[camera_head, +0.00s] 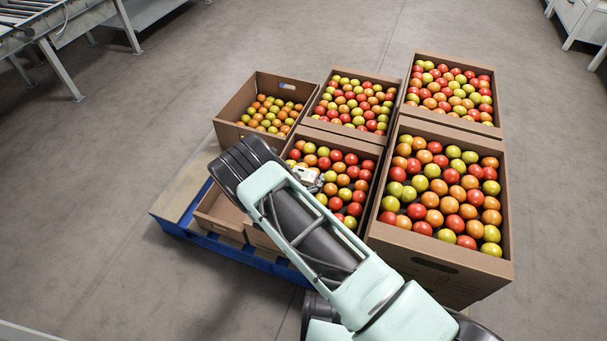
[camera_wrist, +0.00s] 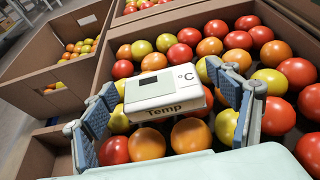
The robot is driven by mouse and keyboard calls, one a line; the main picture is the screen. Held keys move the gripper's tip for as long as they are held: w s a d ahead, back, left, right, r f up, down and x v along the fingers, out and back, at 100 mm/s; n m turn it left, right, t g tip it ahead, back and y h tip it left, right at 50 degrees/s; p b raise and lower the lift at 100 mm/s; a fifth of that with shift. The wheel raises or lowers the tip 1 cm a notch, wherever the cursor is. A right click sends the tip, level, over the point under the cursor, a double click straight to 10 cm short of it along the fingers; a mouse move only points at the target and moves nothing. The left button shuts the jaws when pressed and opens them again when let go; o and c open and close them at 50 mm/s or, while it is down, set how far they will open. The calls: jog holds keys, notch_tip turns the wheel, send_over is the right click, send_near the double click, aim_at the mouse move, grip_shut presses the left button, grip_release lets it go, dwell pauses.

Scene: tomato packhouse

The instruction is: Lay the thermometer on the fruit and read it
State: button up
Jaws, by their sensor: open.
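The thermometer (camera_wrist: 167,104) is a white box marked "Temp" and "°C", with a small dark display (camera_wrist: 148,80) on which I can make out no digits. In the wrist view it lies on red, orange and yellow-green tomatoes (camera_wrist: 192,135) in a cardboard box. My gripper (camera_wrist: 160,80) is open, with one finger on each side of the thermometer. The right finger is very close to it; I cannot tell whether it touches. In the head view my gripper (camera_head: 308,178) is over the front middle box, and my arm hides part of that box.
Several cardboard boxes of tomatoes stand on a blue pallet (camera_head: 178,228). A seemingly empty box (camera_head: 218,215) is at front left. A roller conveyor (camera_head: 40,30) is at upper left. The surrounding floor is clear.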

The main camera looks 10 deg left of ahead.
jog(key=p+v, duration=0.3)
jog(key=v, duration=0.9)
jog(key=shift+p, duration=0.3)
jog(key=shift+w, duration=0.1)
